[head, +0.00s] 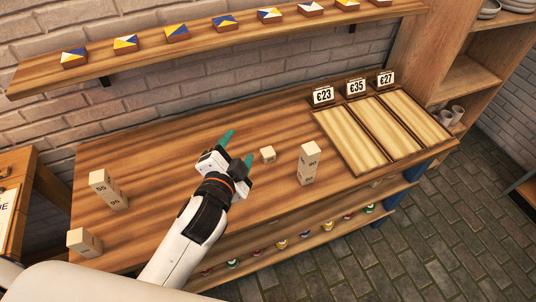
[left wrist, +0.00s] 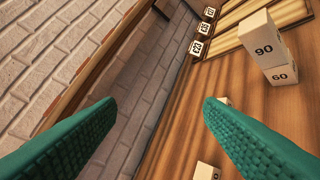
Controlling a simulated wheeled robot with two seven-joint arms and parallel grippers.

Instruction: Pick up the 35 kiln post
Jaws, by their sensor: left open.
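The kiln posts are pale blocks with black numbers, and I cannot read a 35 on any of them. A small single post (head: 268,155) stands right of my left gripper (head: 238,149), its number too small to read. Another post (head: 84,242) lies at the table's front left, its number also unclear. My left gripper is open and empty above the table, its green fingers apart. In the left wrist view a low post (left wrist: 207,172) shows at the bottom edge, partly cut off. A pale block edge (left wrist: 223,100) shows beside the right finger, mostly hidden. My right gripper is out of view.
A 90 post stacked on another post (head: 309,163) stands right of the small post. A 55 post stacked on another (head: 103,188) stands at the left. Pale trays (head: 348,143) with price signs (head: 356,86) fill the table's right end. A tile shelf (head: 210,40) hangs behind.

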